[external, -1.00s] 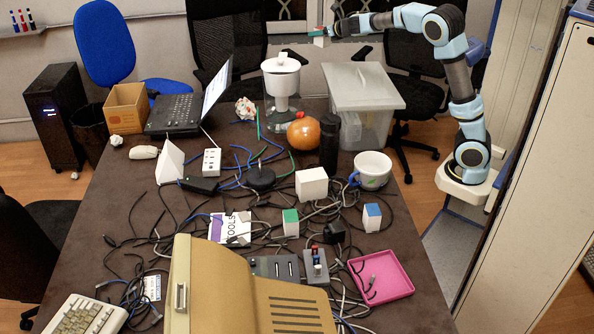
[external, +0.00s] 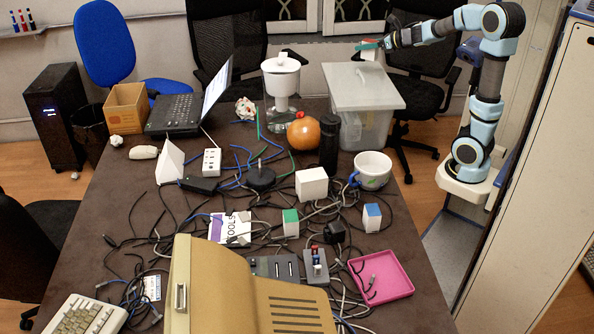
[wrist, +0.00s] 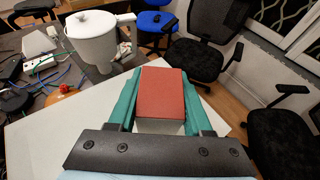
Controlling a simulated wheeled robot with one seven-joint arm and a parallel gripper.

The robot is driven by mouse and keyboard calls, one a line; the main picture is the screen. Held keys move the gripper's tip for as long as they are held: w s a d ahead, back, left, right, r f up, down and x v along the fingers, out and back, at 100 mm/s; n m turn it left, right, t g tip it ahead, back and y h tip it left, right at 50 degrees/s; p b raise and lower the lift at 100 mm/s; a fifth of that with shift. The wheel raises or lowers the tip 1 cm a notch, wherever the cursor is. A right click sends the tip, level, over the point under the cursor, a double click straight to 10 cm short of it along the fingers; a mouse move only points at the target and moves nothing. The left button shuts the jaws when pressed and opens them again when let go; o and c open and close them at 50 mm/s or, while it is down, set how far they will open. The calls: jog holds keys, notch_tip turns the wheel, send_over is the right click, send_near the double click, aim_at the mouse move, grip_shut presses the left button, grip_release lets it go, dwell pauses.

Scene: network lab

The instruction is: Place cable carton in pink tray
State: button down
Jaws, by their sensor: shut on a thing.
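My gripper (external: 369,45) is shut on a small white carton with a red face (wrist: 162,95), seen between the teal fingers in the wrist view. In the external view the carton (external: 369,54) hangs in the air above the white-lidded plastic bin at the back. The pink tray (external: 396,284) lies at the front right of the table, far from my gripper, with dark cable ends and a small grey connector in it. The tray is not visible in the wrist view. I cannot read any label on the carton.
The lidded bin (external: 362,92), a white pitcher (external: 281,82), a black cylinder (external: 329,143) and a mug (external: 373,170) stand along the right half. Green-topped (external: 290,223) and blue-topped (external: 372,218) cartons, a white box (external: 311,185) and tangled cables lie between bin and tray.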

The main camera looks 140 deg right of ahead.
jog(key=a, duration=0.2)
jog(key=shift+w+a+n+t, duration=0.3)
jog(key=shift+w+t, duration=0.05)
jog(key=shift+t, duration=0.05)
jog(key=w+d+n+t+b, duration=0.1)
jog(key=w, duration=0.2)
jog(key=w+d+f+n+t+b, duration=0.1)
jog(key=w, duration=0.3)
jog(key=w+d+f+t+y, duration=0.1)
jog(key=w, duration=0.3)
jog(key=shift+w+n+b, duration=0.1)
jog(key=shift+n+b, duration=0.3)
jog(key=w+a+f+n+t+y+b, duration=0.2)
jog(key=w+a+n, duration=0.1)
jog(key=w, duration=0.8)
jog(key=w+a+f+n+t+y+b, duration=0.2)
jog(key=w+a+n+t+y+b, duration=0.1)
jog(key=w, duration=0.8)
jog(key=w+a+f+n+t+y+b, duration=0.2)
jog(key=w+a+n, duration=0.1)
jog(key=w, duration=0.9)
jog(key=n+g+y+b, duration=0.3)
jog(key=n+y+b, duration=0.5)
jog(key=n+y, duration=0.6)
send_over(382, 286)
jog(key=shift+m+y, duration=0.4)
notch_tip(382, 286, down, 16)
jog(key=shift+r, duration=0.1)
jog(key=shift+f+b, duration=0.45)
jog(key=shift+f, duration=1.7)
